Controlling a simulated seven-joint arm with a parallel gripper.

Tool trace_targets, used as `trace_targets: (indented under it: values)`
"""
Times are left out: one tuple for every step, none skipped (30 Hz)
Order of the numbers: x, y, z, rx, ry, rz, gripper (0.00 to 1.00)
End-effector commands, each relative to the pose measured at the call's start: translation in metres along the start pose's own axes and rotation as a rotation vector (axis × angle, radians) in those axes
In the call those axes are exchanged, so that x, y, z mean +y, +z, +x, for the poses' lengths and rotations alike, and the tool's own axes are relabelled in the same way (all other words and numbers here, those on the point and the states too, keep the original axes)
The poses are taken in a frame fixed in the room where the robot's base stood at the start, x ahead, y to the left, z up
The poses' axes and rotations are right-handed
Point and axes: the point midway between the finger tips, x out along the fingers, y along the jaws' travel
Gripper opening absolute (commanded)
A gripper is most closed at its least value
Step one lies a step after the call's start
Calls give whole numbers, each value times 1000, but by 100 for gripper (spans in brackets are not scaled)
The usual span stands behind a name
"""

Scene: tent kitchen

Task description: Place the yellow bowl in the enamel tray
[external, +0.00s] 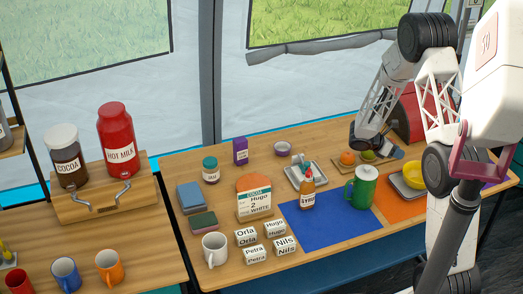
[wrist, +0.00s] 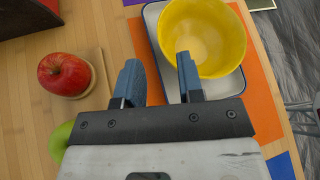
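The yellow bowl (wrist: 205,35) sits in the white enamel tray with a dark blue rim (wrist: 232,84), upright as far as I can see. The bowl (external: 413,173) and tray (external: 402,187) also show at the right of the external view, partly hidden by my arm. My gripper (wrist: 159,62) is open, with nothing between its blue fingers. Its right finger overlaps the bowl's near left edge in the wrist view; the external view shows my gripper (external: 388,151) left of the bowl, apart from it.
A red apple (wrist: 64,74) on a small board and a green fruit (wrist: 61,140) are near my gripper. The tray rests on an orange mat (wrist: 262,105). A green pot (external: 362,188), sauce bottle (external: 307,190) and another small tray (external: 298,183) stand left. The blue mat (external: 330,230) has free room.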

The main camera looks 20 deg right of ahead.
Motion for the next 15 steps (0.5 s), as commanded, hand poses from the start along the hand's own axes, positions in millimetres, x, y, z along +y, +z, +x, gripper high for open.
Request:
trace_targets:
  values:
    - [0,0,-7,0,2,0,35]
    - [0,0,-10,-1,1,-1,35]
    - [0,0,-14,-1,1,-1,35]
    - [0,0,-17,-1,1,-1,35]
    - [0,0,-19,-1,1,-1,35]
    - [0,0,-22,-1,1,0,35]
    - [0,0,-24,-1,0,0,35]
    - [0,0,-25,0,0,0,35]
    - [0,0,-26,0,0,0,35]
    - [0,0,-27,0,0,0,35]
    - [0,0,-28,0,0,0,35]
    - [0,0,-28,0,0,0,35]
    - [0,0,-29,0,0,0,35]
    - [0,0,-29,0,0,0,35]
    - [0,0,-29,0,0,0,35]
